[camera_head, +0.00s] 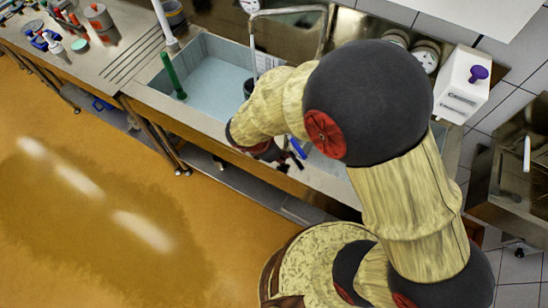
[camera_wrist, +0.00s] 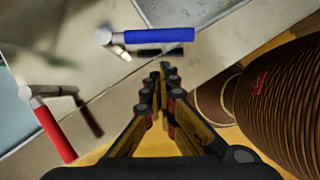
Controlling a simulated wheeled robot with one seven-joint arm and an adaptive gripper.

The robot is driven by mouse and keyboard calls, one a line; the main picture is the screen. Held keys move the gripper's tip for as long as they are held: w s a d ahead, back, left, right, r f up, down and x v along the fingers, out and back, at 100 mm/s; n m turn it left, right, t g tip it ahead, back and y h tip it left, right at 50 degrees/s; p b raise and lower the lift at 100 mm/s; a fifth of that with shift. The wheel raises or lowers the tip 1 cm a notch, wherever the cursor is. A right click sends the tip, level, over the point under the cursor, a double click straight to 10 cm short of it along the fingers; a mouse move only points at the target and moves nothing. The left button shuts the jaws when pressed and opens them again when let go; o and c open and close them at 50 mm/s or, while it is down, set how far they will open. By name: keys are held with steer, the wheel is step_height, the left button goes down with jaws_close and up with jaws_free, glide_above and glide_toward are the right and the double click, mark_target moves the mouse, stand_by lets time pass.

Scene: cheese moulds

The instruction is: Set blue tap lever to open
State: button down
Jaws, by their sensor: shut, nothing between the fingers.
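The blue tap lever (camera_wrist: 160,36) extends to the right from its grey pivot in the wrist view, and part of it shows beside my arm in the head view (camera_head: 298,148). My gripper (camera_wrist: 165,72) is shut and empty. Its fingertips are just below the blue lever in the wrist picture, with a visible gap between them. My gripper is also partly visible near the sink's front edge in the head view (camera_head: 292,162). My arm hides much of the tap area there.
A red lever (camera_wrist: 54,133) on a second grey pivot lies left of my fingers. The sink basin (camera_head: 208,92) with a green-handled tool (camera_head: 173,75) is left of my arm. A ribbed brown cylinder (camera_wrist: 280,95) is close on the right in the wrist view.

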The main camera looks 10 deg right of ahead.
mark_target(296, 148)
steer(key=shift+w+d+r, duration=0.15)
steer(key=shift+w+d, duration=0.1)
steer(key=shift+d, duration=0.55)
steer(key=shift+w+d+r+p, duration=0.15)
steer(key=shift+d+p, duration=0.25)
steer(key=shift+d, duration=0.3)
steer(key=shift+a, duration=0.1)
